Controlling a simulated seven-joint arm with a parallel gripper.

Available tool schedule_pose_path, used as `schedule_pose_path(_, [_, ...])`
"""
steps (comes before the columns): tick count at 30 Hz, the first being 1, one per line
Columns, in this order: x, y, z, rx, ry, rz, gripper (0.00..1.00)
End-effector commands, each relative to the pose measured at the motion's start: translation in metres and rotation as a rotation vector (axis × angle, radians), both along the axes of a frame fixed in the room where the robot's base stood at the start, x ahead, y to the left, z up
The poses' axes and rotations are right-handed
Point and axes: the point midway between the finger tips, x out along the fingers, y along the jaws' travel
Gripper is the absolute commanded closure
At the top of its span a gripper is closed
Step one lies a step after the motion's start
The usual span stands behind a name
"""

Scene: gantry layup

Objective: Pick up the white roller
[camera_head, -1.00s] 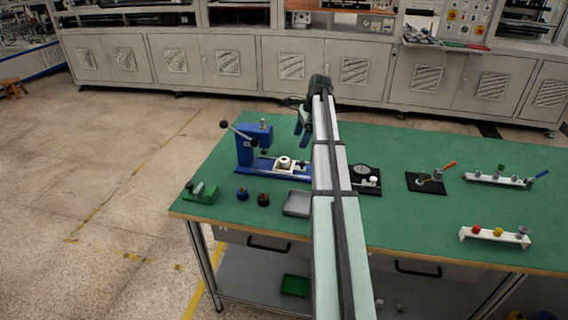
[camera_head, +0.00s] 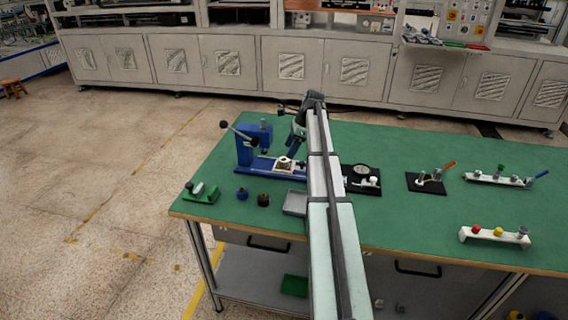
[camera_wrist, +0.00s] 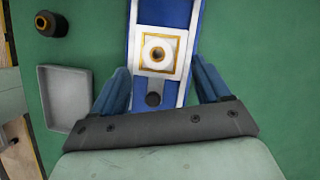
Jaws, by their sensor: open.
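The white roller (camera_wrist: 158,53) is a short white ring with a dark centre hole. It sits in a square yellow-edged nest (camera_wrist: 144,64) on the blue press (camera_head: 254,146). In the head view the roller (camera_head: 284,161) shows on the press base, left of my arm. My gripper (camera_wrist: 166,80) is open and empty above the press rail. In the wrist view its blue fingers lie on either side of the rail, with the roller ahead between them. The fingertips appear apart from the roller. In the head view the gripper (camera_head: 292,143) is partly hidden by the arm.
A grey tray (camera_wrist: 66,97) and a black-and-yellow knob (camera_wrist: 50,23) lie left of the press. A dial stand (camera_head: 362,185) is just right of my arm. A black pad (camera_head: 426,187) and white racks (camera_head: 495,237) stand farther right. The front middle mat is clear.

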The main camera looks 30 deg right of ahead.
Motion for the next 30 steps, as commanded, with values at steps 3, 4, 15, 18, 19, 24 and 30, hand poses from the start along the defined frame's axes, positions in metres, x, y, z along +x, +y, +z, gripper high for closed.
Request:
schedule_pose_path(3, [0.0, 0.003, -0.006, 0.0, 0.001, 0.0, 0.24])
schedule_pose_path(4, [0.0, 0.004, -0.008, 0.001, 0.002, 0.001, 0.24])
schedule_pose_path(15, [0.007, 0.019, -0.046, 0.0, 0.0, 0.0, 0.24])
schedule_pose_path(18, [0.007, 0.02, -0.047, 0.0, 0.0, 0.0, 0.24])
schedule_pose_path(19, [0.007, 0.02, -0.047, -0.001, 0.0, 0.0, 0.24])
schedule_pose_path(24, [0.007, 0.019, -0.047, 0.0, 0.0, 0.0, 0.31])
schedule_pose_path(30, [0.007, 0.019, -0.047, 0.0, 0.0, 0.0, 0.5])
